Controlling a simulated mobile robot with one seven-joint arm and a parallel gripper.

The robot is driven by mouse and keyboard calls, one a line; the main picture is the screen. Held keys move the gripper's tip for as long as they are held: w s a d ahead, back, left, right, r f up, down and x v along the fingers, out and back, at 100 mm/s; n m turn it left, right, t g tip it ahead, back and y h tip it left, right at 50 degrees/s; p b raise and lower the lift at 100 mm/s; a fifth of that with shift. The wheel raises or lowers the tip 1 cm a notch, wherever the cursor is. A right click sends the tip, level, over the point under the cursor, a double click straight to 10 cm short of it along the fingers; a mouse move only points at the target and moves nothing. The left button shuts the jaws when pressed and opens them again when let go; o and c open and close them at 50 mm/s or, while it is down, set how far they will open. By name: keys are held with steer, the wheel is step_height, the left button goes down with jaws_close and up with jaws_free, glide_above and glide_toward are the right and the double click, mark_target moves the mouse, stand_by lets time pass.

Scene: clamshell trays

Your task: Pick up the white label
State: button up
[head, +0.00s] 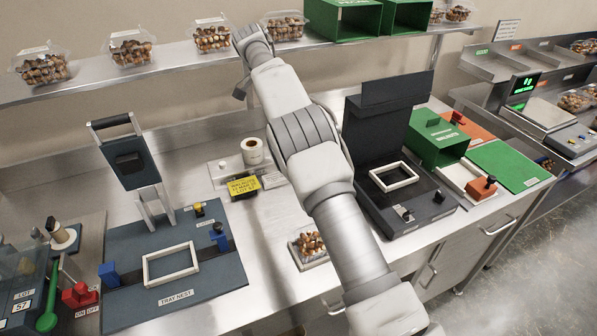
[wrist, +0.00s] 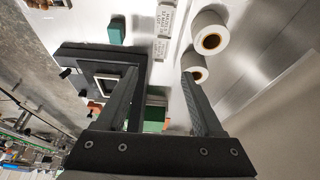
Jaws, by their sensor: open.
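My gripper (wrist: 159,75) shows in the wrist view with its two dark fingers apart and nothing held between them. It is above the work surface; I cannot make out its fingers in the head view. Two small white printed labels or cards, one (wrist: 165,18) above the other (wrist: 160,48), lie beyond the fingertips in the wrist view. I cannot tell which is the task's label. Two white rolls, one (wrist: 208,32) larger in view and one (wrist: 193,67) partly behind the right finger, are to their right. The head view shows a white roll (head: 253,150) on the counter.
A yellow printed sign (head: 243,186) lies near the roll. A dark tray-nest press (head: 175,262) is left, and a black open machine (head: 412,205) is right. Clamshells of nuts (head: 131,50) and green bins (head: 345,20) line the shelf above. A filled tray (head: 297,246) is beside my arm.

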steer(key=x, duration=0.4)
steer(key=b+x, duration=0.1)
steer(key=x, duration=0.4)
steer(key=a+x, duration=0.1)
steer(key=x, duration=0.3)
steer(key=shift+f+b, duration=0.35)
steer(key=shift+p+x, duration=0.35)
steer(key=shift+x, duration=2.3)
steer(key=shift+a, duration=0.15)
jaws_close()
